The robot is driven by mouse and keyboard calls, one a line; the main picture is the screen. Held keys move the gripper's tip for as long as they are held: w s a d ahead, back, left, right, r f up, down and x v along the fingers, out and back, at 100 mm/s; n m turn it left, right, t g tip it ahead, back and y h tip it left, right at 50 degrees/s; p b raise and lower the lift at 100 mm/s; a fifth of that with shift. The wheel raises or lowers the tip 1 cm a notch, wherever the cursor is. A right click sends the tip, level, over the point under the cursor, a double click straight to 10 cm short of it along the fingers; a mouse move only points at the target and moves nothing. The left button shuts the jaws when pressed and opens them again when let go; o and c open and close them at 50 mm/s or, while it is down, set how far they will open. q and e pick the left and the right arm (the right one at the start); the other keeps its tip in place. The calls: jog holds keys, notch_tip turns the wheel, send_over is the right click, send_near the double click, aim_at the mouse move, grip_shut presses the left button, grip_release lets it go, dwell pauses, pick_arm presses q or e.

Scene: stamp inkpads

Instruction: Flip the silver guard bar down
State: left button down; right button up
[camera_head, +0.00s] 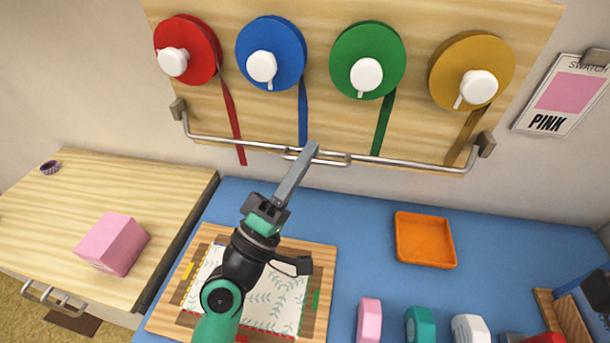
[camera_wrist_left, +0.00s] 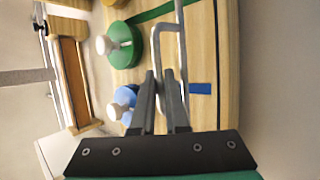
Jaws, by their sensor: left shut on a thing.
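The silver guard bar (camera_head: 400,163) is a thin rod hinged at two brackets on the wooden board. It runs below the spools, across the front of the hanging ribbons, with a small loop handle at its middle. My left gripper (camera_head: 308,152) reaches up to this handle and is shut on it. In the left wrist view the guard bar (camera_wrist_left: 183,45) runs up from between the two dark fingers (camera_wrist_left: 165,80). The fingers hide part of the handle. My right gripper is not clearly seen.
Red (camera_head: 192,35), blue (camera_head: 280,40), green (camera_head: 380,50) and yellow (camera_head: 475,58) ribbon spools with white knobs are on the board. Below are an orange tray (camera_head: 425,240), a wooden frame with a leafy sheet (camera_head: 285,300), and several stamps. A pink block (camera_head: 113,244) sits left.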

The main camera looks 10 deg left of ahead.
dwell(0.4)
pick_arm(q)
jog(key=c, duration=1.2)
grip_release()
jog(key=b+v, duration=0.2)
jog(key=v, duration=0.9)
jog(key=shift+s+a+f, duration=0.1)
jog(key=shift+s+a, duration=0.05)
jog(key=shift+s, duration=0.1)
